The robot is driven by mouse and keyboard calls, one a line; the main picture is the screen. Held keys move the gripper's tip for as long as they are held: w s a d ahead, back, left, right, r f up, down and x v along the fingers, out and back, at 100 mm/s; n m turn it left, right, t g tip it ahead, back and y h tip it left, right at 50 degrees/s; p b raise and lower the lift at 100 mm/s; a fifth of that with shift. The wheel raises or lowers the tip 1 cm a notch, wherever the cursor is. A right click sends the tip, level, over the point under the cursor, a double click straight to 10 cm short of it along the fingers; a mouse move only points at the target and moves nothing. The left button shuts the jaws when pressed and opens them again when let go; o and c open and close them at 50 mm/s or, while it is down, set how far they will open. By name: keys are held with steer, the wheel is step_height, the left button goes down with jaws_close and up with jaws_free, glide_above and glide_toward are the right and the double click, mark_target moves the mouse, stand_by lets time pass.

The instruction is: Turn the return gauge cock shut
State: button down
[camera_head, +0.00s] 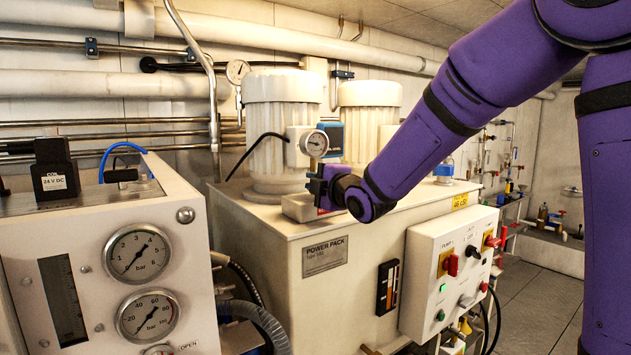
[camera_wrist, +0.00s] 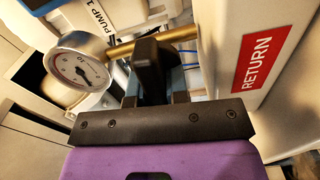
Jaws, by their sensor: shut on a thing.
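The return gauge cock's dark handle (camera_wrist: 151,66) stands in front of a brass pipe (camera_wrist: 182,36) in the wrist view. My gripper (camera_wrist: 153,92) is shut on this handle, with one finger on each side of it. In the head view my gripper (camera_head: 324,186) is below a small round gauge (camera_head: 315,143) on the power pack, and it hides the cock. The same kind of gauge (camera_wrist: 79,70) is left of the handle in the wrist view. A red RETURN label (camera_wrist: 264,50) is on the pale surface to the right. The cock's exact angle is hard to tell.
Two ribbed white motors (camera_head: 284,115) stand on the power pack tank (camera_head: 250,215), close behind my gripper. A control box (camera_head: 445,265) with knobs is on its front right. Open floor shows at the right.

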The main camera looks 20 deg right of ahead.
steer(key=shift+f+n, duration=0.15)
steer(key=shift+n, duration=0.45)
steer(key=c, duration=1.1)
jaws_free()
steer(key=v, duration=1)
steer(key=shift+s+d, duration=0.1)
steer(key=shift+s, duration=0.3)
